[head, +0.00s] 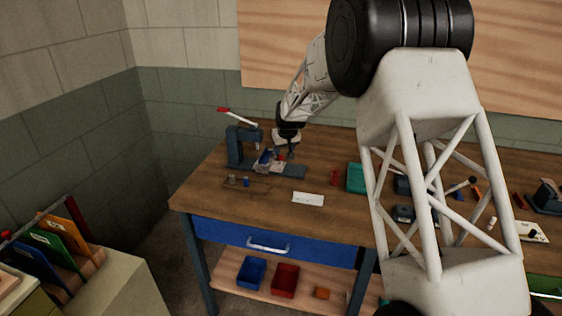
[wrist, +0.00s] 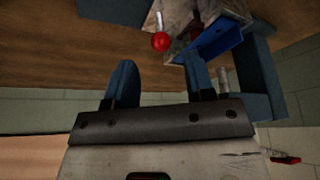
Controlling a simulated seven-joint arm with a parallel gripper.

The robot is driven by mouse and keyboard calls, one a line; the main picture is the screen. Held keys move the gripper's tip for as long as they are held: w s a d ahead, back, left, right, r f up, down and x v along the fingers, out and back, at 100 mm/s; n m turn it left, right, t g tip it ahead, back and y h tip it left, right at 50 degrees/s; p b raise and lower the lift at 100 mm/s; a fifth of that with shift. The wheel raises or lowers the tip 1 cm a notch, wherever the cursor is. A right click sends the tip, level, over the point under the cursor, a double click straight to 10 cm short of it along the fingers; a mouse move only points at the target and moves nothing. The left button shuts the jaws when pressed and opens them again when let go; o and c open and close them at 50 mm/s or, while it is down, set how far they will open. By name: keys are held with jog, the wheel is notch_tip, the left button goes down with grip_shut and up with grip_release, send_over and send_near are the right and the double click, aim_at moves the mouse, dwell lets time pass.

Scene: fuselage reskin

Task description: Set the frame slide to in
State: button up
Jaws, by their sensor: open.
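My gripper (head: 289,150) hangs over the fixture at the back left of the bench. In the wrist view my gripper (wrist: 160,82) has its two dark blue fingers apart, with nothing between them. A red ball knob (wrist: 160,42) on a short pale stem lies just beyond the fingertips, nearer the right finger, and does not appear touched. The knob belongs to a pale, worn block (wrist: 190,14), which I take to be the frame slide. A bright blue piece (wrist: 218,42) sits beside it. In the head view the arm partly hides the fixture, so the slide's position cannot be told.
A dark blue press (head: 234,147) with a red-tipped lever (head: 223,110) stands just left of my gripper. A small tray (head: 258,187), white card (head: 308,199), red part (head: 334,177) and teal bin (head: 355,178) lie nearby. The front-left bench top is mostly clear.

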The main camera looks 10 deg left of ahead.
aim_at(281, 157)
jog(key=shift+x, duration=3.9)
grip_shut()
